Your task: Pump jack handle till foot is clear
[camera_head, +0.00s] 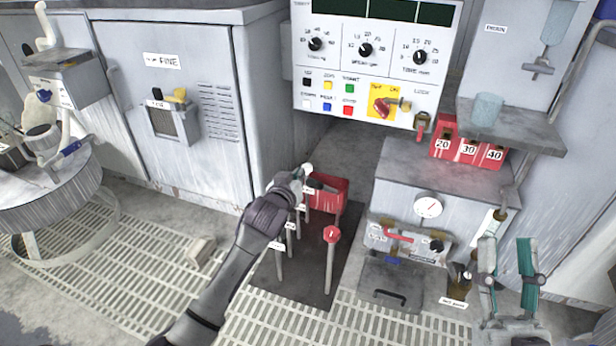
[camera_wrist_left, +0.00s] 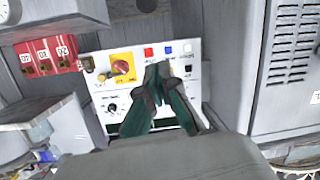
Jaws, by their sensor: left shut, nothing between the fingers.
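A row of upright levers with white tags stands on a dark floor plate (camera_head: 312,262). One lever has a round red knob (camera_head: 331,235) and stands upright. A small label that seems to read "jack pump" (camera_head: 453,304) sits at the lower right beside a dark and brass fitting (camera_head: 459,274). I cannot tell which part is the jack handle, and I cannot make out the foot. My left gripper (camera_head: 312,181) is shut and empty above the levers, in front of a red box (camera_head: 327,197); its closed fingers show in the left wrist view (camera_wrist_left: 159,72). My right gripper (camera_head: 507,242) is open and empty at the lower right.
The control panel (camera_head: 342,72) with knobs, coloured buttons and a yellow key switch stands at the back. A round table (camera_head: 62,207) stands at the left. Floor grating (camera_head: 130,260) lies open in front.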

